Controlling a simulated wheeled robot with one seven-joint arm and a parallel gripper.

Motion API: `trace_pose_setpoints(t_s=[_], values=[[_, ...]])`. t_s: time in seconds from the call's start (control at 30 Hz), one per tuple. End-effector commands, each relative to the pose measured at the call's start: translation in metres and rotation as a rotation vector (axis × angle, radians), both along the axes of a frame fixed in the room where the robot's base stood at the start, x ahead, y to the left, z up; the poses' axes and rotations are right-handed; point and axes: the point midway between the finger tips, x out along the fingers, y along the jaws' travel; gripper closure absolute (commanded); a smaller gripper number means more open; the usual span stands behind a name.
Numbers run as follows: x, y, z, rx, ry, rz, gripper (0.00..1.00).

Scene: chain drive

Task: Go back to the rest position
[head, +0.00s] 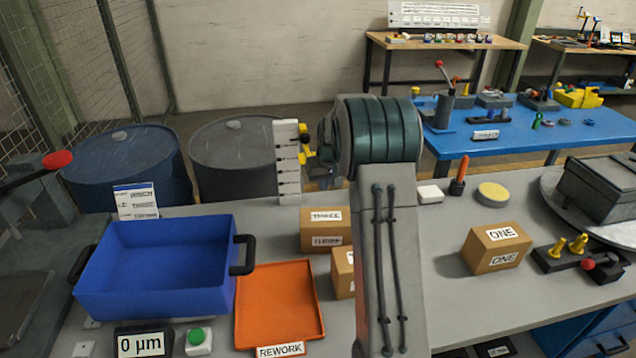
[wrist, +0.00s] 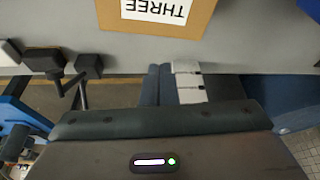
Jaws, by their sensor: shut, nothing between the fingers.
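My arm rises in the middle of the head view, a grey link topped by a dark green ribbed joint. My gripper is mostly hidden behind that joint there. In the wrist view its dark body fills the bottom, and the gripper (wrist: 159,76) shows as two narrow fingers close together, shut and empty. It is above the grey workbench (head: 440,290) and apart from the things on it. The cardboard box marked THREE (head: 325,222) shows upside down in the wrist view (wrist: 125,12).
A blue bin (head: 155,270) and an orange REWORK tray (head: 280,300) are left of my arm. Box ONE (head: 496,247) is right. A notched white post (head: 287,165) stands close to the joint. Barrels (head: 125,170) stand behind the bench. Bare bench lies between my arm and box ONE.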

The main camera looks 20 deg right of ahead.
Motion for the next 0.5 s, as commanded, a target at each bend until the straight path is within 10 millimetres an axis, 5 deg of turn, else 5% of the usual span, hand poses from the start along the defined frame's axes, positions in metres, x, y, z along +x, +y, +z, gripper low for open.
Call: trace_pose_setpoints(t_s=[0.27,0.5], values=[[-0.007,0.009,0.012,0.000,0.000,0.009,1.00],[-0.060,0.047,0.065,-0.001,-0.001,0.026,1.00]])
